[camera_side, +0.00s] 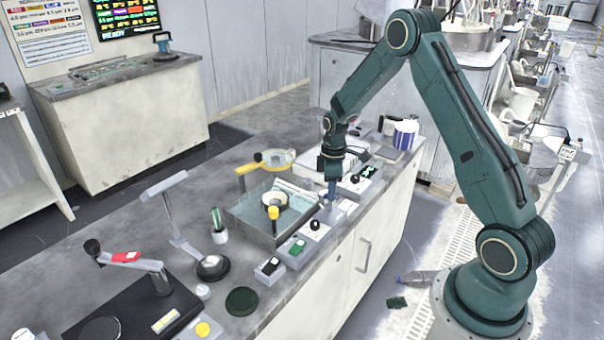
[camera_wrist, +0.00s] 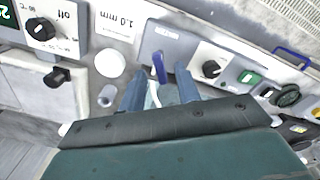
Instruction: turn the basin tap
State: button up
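In the wrist view a blue upright lever (camera_wrist: 159,68), which looks like the tap handle, stands on a grey box (camera_wrist: 171,42). My gripper (camera_wrist: 160,84) is open, with its two blue-grey fingers on either side of the lever and gaps showing. I cannot tell whether either finger touches it. In the side view my gripper (camera_side: 331,193) points down at the right side of the metal basin (camera_side: 252,231), low over the bench. The lever is hard to make out there beside the fingers.
Boxes with black knobs stand close by: one with a knob (camera_wrist: 210,69) right of the lever, another marked "off" (camera_wrist: 42,29) at left. A white round cap (camera_wrist: 110,64) lies left of my fingers. A yellow-topped polishing arm (camera_side: 275,159) stands behind the basin.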

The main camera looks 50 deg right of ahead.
jog(key=shift+f, duration=0.45)
grip_shut()
jog(key=shift+m, duration=3.2)
